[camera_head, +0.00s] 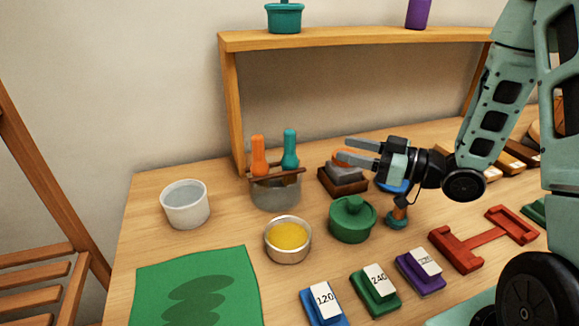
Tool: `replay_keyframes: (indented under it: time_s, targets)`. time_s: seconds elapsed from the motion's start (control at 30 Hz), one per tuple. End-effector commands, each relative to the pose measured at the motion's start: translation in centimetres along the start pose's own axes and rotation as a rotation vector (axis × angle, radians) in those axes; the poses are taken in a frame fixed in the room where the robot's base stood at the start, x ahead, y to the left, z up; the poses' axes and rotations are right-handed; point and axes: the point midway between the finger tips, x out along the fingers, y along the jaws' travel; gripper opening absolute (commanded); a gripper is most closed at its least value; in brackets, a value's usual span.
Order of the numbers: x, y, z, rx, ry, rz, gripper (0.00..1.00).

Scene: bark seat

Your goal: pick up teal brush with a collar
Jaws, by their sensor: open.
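The teal brush (290,152) stands with its handle up in a grey, see-through container (276,193) beside an orange brush (258,156). A brown bar crosses the container's top at the brushes. The teal brush's lower end is hidden, and I cannot make out its collar clearly. My gripper (340,150) is open and empty, to the right of the teal brush and apart from it. Its fingers point left toward the brush.
A dark block with a grey top (343,181) sits below my gripper. A green lidded pot (352,222), a bowl of yellow stuff (288,238) and a white cup (185,203) stand around the container. A wooden shelf (340,38) rises behind.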

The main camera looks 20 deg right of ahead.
Motion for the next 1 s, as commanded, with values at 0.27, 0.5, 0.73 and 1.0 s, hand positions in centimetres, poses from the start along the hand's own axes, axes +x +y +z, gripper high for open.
replay_keyframes:
  time_s: [0.27, 0.5, 0.73, 1.0]
  targets:
    - [6.1, -0.1, -0.2, 0.000, -0.001, -0.006, 0.49]
    - [9.4, -0.1, 0.0, 0.000, -0.002, -0.003, 0.49]
    - [11.2, 0.0, -0.2, 0.000, -0.002, -0.003, 0.49]
    - [14.7, 0.2, -0.2, 0.000, -0.003, -0.001, 0.49]
